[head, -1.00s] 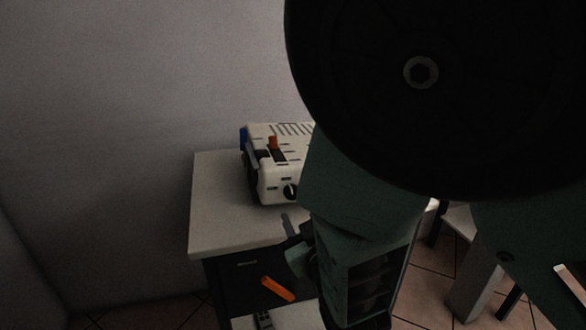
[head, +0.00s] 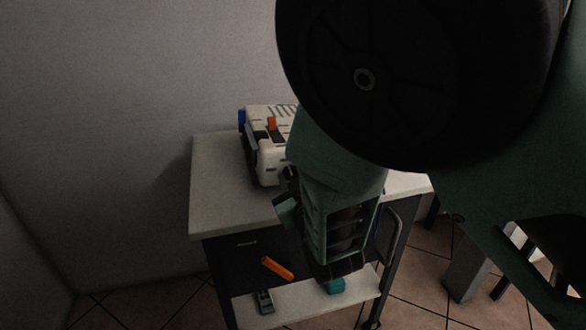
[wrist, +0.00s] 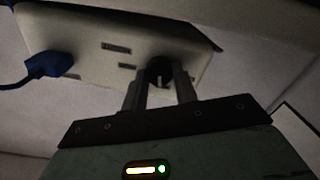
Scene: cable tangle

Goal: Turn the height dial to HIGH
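The white device (head: 268,160) stands on the cart top at the left of my arm in the head view. It fills the upper part of the wrist view (wrist: 100,65). Its round black dial (wrist: 159,72) with a white pointer mark shows in the wrist view; the dial is hidden behind my arm in the head view. My gripper (wrist: 160,80) has its two fingers apart, one on each side of the dial. I cannot tell whether they touch it. The dial's labels are too small and dark to read.
A blue plug (wrist: 45,68) with a cable sits on the device's left in the wrist view. An orange lever (head: 272,124) is on its top. The cart top (head: 222,195) is clear at left. Below are an orange handle (head: 277,268) and a shelf with a grey remote-like item (head: 263,302).

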